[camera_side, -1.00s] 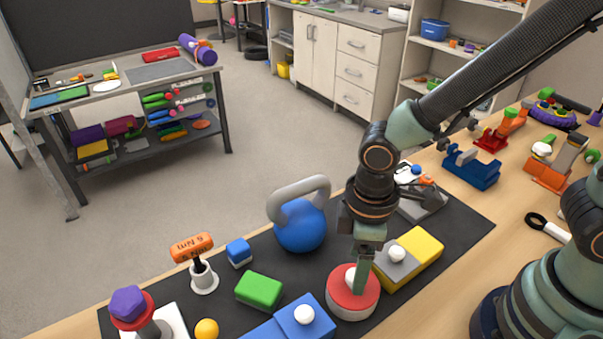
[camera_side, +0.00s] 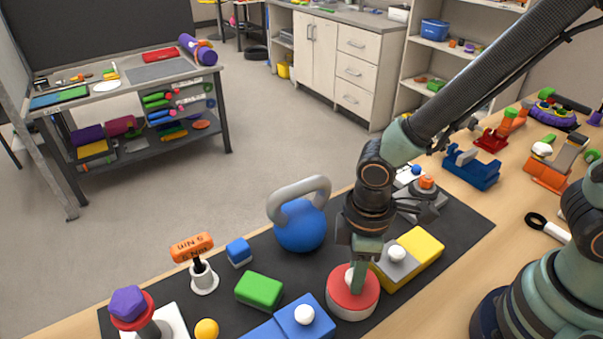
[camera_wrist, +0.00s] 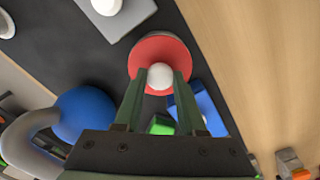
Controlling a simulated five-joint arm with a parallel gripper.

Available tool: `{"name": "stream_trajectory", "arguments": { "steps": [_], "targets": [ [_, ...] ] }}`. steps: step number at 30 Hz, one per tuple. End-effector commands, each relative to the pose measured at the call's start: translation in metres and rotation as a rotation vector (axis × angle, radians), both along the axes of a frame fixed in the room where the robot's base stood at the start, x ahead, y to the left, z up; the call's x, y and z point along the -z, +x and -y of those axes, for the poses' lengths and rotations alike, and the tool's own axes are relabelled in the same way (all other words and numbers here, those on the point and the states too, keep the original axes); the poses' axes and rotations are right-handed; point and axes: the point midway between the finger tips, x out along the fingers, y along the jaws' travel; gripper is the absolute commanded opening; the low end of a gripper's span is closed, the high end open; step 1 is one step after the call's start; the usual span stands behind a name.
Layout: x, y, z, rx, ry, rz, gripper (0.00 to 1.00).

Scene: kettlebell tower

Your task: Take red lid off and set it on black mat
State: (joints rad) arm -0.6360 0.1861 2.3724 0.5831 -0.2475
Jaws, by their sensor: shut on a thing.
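The red lid (camera_side: 366,287) is a round disc with a white knob, and it sits on a pale round container (camera_side: 352,313) on the black mat (camera_side: 462,232). My gripper (camera_side: 357,278) points down at the lid, its green fingers on either side of the knob and shut on it. In the wrist view, the white knob (camera_wrist: 160,76) is between the two fingertips (camera_wrist: 157,88), with the red disc (camera_wrist: 148,56) around it. The container is mostly hidden under the lid there.
A blue kettlebell (camera_side: 300,226) stands behind and left. A yellow-and-grey block (camera_side: 415,252) is close right of the lid, and a blue block with a white knob (camera_side: 302,322) is close left. A green block (camera_side: 260,290) lies further left. Bare mat shows between some items.

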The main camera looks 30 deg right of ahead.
Motion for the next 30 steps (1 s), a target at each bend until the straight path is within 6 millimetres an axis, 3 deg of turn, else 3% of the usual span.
{"name": "stream_trajectory", "arguments": {
  "steps": [8,13,24,30],
  "targets": [
    [-0.010,0.001,-0.001,0.000,0.002,0.003,0.00],
    [-0.032,0.001,-0.001,0.000,0.005,0.007,0.00],
    [-0.134,0.002,-0.001,0.000,0.006,0.009,0.00],
    [-0.175,0.001,0.000,0.000,0.003,0.004,0.00]
  ]
}}
